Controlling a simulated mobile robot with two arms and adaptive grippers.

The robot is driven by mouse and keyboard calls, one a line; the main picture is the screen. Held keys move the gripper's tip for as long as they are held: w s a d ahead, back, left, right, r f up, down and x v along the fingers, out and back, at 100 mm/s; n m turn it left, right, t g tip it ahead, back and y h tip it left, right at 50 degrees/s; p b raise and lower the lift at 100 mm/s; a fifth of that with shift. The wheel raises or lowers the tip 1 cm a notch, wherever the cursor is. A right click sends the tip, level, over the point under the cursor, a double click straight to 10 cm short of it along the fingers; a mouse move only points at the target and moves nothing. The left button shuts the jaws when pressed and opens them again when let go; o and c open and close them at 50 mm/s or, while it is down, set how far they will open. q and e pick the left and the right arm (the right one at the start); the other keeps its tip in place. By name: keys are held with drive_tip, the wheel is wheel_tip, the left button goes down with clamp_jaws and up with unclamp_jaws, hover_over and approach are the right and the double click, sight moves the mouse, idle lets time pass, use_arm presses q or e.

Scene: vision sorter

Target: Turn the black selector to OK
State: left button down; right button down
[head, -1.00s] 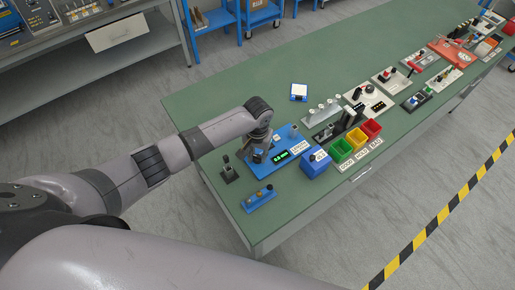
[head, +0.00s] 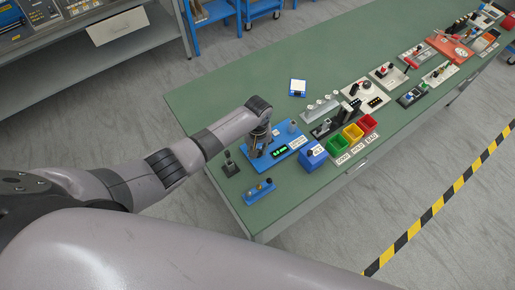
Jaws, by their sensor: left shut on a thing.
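My left gripper (head: 261,143) points down at the left end of a blue gauge unit (head: 292,146) with a green-lit display (head: 279,152). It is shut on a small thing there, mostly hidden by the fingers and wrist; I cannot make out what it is. A blue box (head: 312,160) just right of the unit has a small dark knob (head: 310,151) on top and a white label. I cannot read OK anywhere, and I cannot tell for certain which part is the black selector. My right gripper is not in view.
A small black stand (head: 230,165) and a blue block with knobs (head: 259,191) are close to the gripper. Green (head: 336,145), yellow and red bins stand to the right. Several other devices line the green bench (head: 230,105); its back left is clear.

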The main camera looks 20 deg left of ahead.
use_arm(q)
drive_tip(key=c, duration=1.3)
unclamp_jaws()
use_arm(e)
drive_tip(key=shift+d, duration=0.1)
use_arm(q)
wheel_tip(320, 180, up, 12)
